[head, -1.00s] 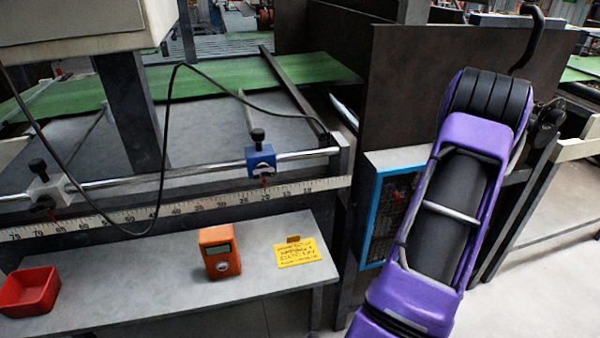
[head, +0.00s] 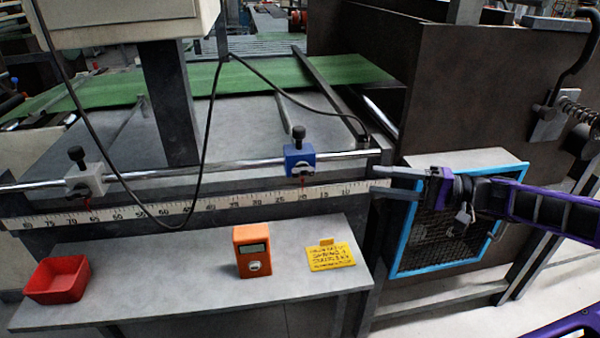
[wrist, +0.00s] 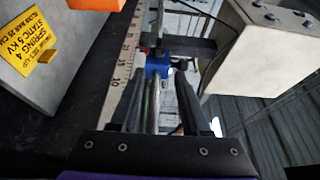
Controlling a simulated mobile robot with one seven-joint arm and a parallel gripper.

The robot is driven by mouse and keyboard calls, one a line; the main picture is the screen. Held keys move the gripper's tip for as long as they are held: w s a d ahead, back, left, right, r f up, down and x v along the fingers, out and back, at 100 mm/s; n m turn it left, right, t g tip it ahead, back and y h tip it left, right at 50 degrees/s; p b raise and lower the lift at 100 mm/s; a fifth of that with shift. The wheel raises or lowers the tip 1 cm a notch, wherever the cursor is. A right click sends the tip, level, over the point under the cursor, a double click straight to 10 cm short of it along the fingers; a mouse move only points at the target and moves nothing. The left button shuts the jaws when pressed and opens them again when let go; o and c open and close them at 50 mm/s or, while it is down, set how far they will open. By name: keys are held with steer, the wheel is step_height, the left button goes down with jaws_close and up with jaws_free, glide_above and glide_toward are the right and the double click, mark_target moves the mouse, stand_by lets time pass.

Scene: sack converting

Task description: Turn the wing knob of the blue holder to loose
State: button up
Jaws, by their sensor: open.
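The blue holder (head: 300,160) sits on the shiny round rail above the white ruler, toward the rail's right end. Its black wing knob (head: 298,132) stands up on top, and a red pointer hangs below it. My gripper (head: 374,180) is to the right of the holder, by the rail's right end, pointing left. Its fingers are open and empty, well apart from the knob. In the wrist view the blue holder (wrist: 158,67) shows ahead, beyond the open fingers; its knob is too small there to make out clearly.
A white holder (head: 87,180) with a black knob sits farther left on the rail. A black cable (head: 205,150) hangs across the rail between the holders. A red bin (head: 57,282), an orange meter (head: 252,252) and a yellow tag (head: 331,257) lie on the shelf below.

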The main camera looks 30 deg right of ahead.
mark_target(303, 169)
steer(key=b+x, duration=0.2)
steer(key=x, duration=1.4)
steer(key=shift+w+a+f, duration=0.15)
steer(key=shift+a, duration=0.2)
jaws_close()
